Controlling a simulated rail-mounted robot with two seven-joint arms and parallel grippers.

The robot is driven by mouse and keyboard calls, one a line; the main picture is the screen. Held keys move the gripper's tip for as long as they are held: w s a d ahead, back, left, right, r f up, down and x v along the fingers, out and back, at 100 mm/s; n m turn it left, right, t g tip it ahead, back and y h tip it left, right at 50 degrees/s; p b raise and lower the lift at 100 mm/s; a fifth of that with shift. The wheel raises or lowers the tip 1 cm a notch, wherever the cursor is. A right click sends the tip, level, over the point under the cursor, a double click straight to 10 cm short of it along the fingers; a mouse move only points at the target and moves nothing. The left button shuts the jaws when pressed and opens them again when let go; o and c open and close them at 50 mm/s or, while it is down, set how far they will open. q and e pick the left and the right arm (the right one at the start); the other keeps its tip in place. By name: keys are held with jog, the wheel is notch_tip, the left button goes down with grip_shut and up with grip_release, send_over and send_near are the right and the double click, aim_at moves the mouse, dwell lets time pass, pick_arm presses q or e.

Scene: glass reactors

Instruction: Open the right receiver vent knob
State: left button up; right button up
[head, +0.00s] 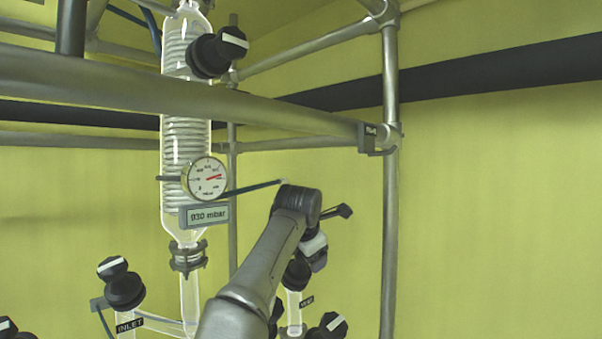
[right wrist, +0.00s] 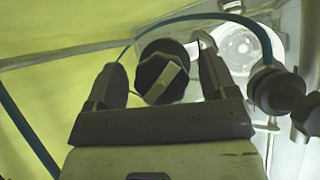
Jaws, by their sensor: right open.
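In the right wrist view, a black knob (right wrist: 163,72) with a pale bar across its face shows between the two fingers of my right gripper (right wrist: 158,84). The gripper is open, with one finger on each side of the knob; I cannot tell whether either touches it. In the head view, my right gripper (head: 315,252) points down beside a black knob (head: 296,273) on a glass neck with a small label, which looks like the vent knob. My wrist partly hides this area. My left gripper is not in view.
A glass condenser (head: 186,130) carries a gauge (head: 205,179) and a 930 mbar display (head: 205,216). Other black knobs stand near, at the INLET (head: 125,290) and at lower right (head: 328,326). A metal rail (head: 270,112) crosses above; an upright post (head: 389,220) stands right.

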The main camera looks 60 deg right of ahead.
jog(key=m+g+y+p, duration=0.1)
jog(key=m+y+p, duration=0.1)
jog(key=m+p, duration=0.2)
jog(key=m+g+y+p, duration=0.1)
jog(key=m+y+p, duration=0.1)
jog(key=m+p, duration=0.3)
jog(key=m+g+y+p, duration=0.1)
jog(key=m+p, duration=0.4)
jog(key=p, duration=0.5)
jog(key=shift+s+a+r+y+p, duration=0.1)
jog(key=shift+r+y+p, duration=0.25)
jog(key=shift+y, duration=0.15)
jog(key=shift+a+r+b, duration=0.15)
jog(key=shift+r+b, duration=0.45)
jog(key=shift+a+r+b, duration=0.15)
jog(key=shift+r+b, duration=0.4)
notch_tip(320, 180, up, 10)
jog(key=a+b, duration=0.1)
jog(key=shift+a+r, duration=0.2)
jog(key=shift+a, duration=0.15)
jog(key=shift+d, duration=0.1)
